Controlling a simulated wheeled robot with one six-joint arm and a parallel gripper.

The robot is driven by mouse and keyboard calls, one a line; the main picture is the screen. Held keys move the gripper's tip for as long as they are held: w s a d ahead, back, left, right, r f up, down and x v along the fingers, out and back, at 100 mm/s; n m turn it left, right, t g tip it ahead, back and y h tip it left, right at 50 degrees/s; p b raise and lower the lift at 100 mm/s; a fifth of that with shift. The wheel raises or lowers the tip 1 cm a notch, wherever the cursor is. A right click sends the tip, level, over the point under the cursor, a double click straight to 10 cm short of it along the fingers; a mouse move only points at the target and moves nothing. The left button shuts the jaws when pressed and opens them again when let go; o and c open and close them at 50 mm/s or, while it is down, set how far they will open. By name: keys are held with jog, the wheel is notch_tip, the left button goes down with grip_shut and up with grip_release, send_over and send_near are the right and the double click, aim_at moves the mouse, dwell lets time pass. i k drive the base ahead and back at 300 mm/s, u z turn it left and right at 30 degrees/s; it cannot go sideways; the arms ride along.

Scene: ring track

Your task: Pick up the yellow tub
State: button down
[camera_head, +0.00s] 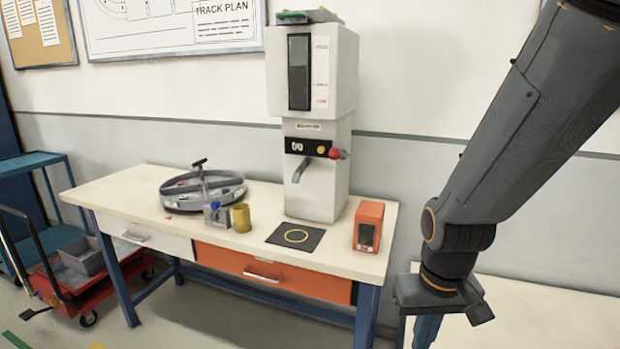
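The yellow tub (242,218) stands upright on the cream-topped workbench (330,263), just right of a small grey device with a blue part. My gripper (455,322) hangs at the lower right, to the right of the bench and well apart from the tub. Its fingers are seen from above and behind, so I cannot tell whether they are open or shut. No object shows in it.
A red cart (85,285) stands left of the bench.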

aim_at(242, 211)
jog(key=u, duration=0.5)
jog(key=k, duration=0.55)
jog(key=u, duration=1.45)
jog(key=i, duration=1.65)
jog(key=z, duration=1.35)
jog(key=i, duration=0.9)
jog(key=z, duration=0.15)
